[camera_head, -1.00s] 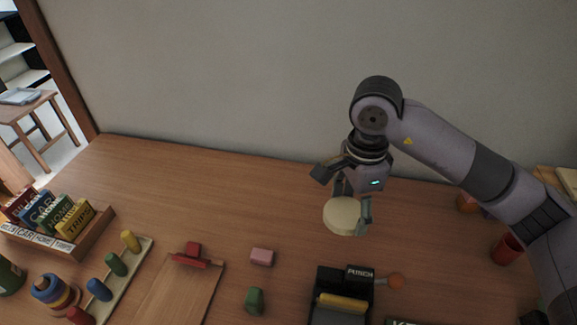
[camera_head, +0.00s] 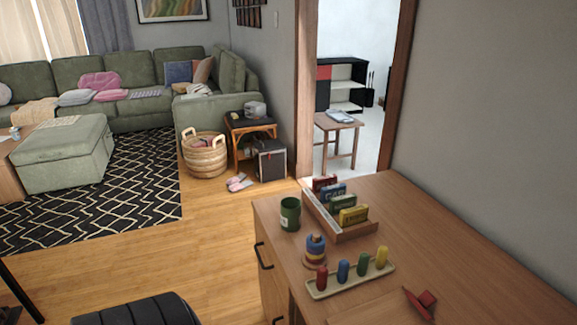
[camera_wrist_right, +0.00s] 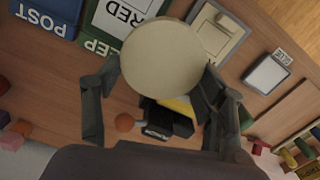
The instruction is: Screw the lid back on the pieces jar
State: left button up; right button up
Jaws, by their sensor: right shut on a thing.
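My right gripper (camera_wrist_right: 162,72) is shut on a round, cream-coloured lid (camera_wrist_right: 160,52), with a finger at each side of it. The lid is held above the wooden top (camera_wrist_right: 50,95) in the right wrist view. The head view does not show the right gripper or the lid. A green, open-topped cup or jar (camera_head: 290,213) stands at the left edge of the wooden cabinet top in the head view. I cannot tell whether it is the pieces jar. My left gripper is in neither view.
A box of labelled blocks (camera_head: 355,232), a ring stacker (camera_head: 315,250) and a peg board (camera_head: 348,279) stand on the cabinet.

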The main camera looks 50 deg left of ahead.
aim_at(290, 207)
jog(key=j+u, duration=0.1)
jog(key=u, duration=1.25)
jog(key=i+j, duration=0.2)
jog(key=i, duration=0.2)
jog(key=i+j, duration=0.25)
jog(key=i, duration=0.15)
jog(key=i+j, duration=0.2)
jog(key=i, duration=0.25)
